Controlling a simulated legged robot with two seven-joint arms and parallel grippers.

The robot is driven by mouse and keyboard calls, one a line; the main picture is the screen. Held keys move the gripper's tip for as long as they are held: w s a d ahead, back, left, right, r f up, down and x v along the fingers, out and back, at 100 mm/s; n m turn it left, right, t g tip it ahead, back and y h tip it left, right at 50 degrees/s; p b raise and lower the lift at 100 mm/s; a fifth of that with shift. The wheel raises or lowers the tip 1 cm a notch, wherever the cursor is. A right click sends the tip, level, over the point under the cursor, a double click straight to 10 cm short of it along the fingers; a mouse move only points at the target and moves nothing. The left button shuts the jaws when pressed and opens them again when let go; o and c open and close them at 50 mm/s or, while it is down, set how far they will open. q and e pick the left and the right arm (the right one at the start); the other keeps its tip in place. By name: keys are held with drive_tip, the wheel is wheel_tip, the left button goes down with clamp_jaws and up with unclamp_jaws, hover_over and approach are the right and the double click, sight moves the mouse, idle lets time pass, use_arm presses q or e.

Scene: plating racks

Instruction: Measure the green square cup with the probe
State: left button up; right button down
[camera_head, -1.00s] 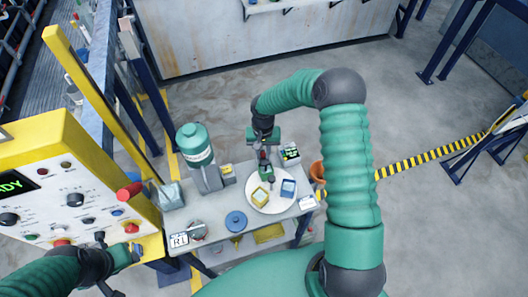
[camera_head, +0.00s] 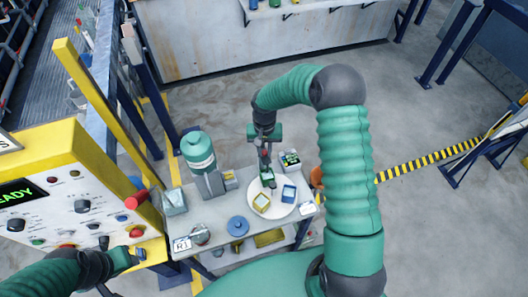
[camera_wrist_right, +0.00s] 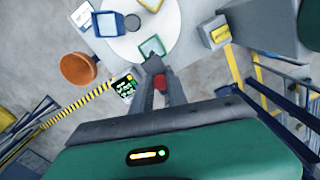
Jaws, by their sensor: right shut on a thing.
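The green square cup (camera_head: 267,175) stands on a round white plate (camera_head: 270,211), behind the yellow square cup (camera_head: 262,202) and left of the blue square cup (camera_head: 289,193). My right gripper (camera_head: 265,160) is over the green cup, shut on the probe. In the right wrist view the probe (camera_wrist_right: 160,82) shows red between the fingers, with a dark end near the green cup's rim (camera_wrist_right: 152,46). I cannot tell whether its tip touches the cup. A small meter with a lit green display (camera_head: 290,160) stands behind the plate. My left gripper (camera_head: 133,258) is by the yellow panel; its jaws are unclear.
A green-topped machine (camera_head: 199,152) stands left of the plate on the grey table. The yellow control panel (camera_head: 60,170) reads READY.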

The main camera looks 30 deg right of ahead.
drive_tip(key=shift+w+d+r, duration=0.15)
drive_tip(key=shift+w+r, duration=0.05)
drive_tip(key=c, duration=1.6)
unclamp_jaws()
drive_tip(key=o, duration=0.3)
drive_tip(key=shift+f, duration=0.1)
drive_tip(key=shift+r, duration=0.4)
wheel_tip(320, 180, up, 16)
drive_tip(key=b, duration=0.4)
